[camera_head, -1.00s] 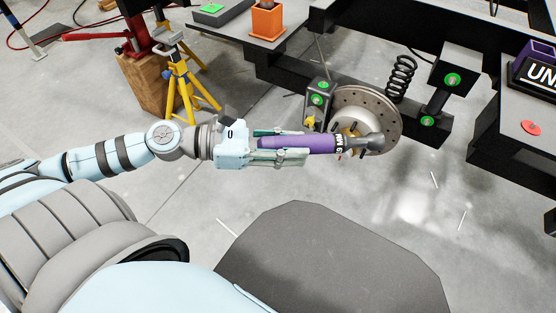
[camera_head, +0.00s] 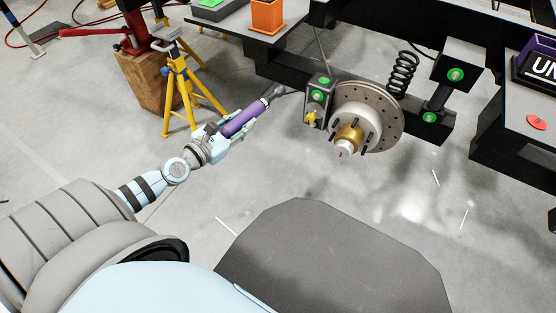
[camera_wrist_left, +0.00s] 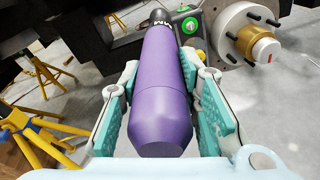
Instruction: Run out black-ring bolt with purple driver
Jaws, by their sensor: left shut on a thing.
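My left gripper (camera_head: 236,122) is shut on the purple driver (camera_head: 243,117). The driver points up and right, its grey head in the open left of the caliper bracket (camera_head: 317,100) and apart from it. In the left wrist view the purple driver (camera_wrist_left: 160,85) lies between both finger pads, its far end pointing away from me. The bracket carries green discs (camera_head: 322,80) and a small yellow part (camera_head: 311,118). I cannot make out a bolt with a black ring. My right gripper is not in view.
A brake disc (camera_head: 385,105) with a gold hub (camera_head: 347,138) and dark studs stands right of the bracket. A yellow jack stand (camera_head: 180,95) is close left of my gripper. A shelf with an orange bin (camera_head: 267,16) is above. The floor below is clear.

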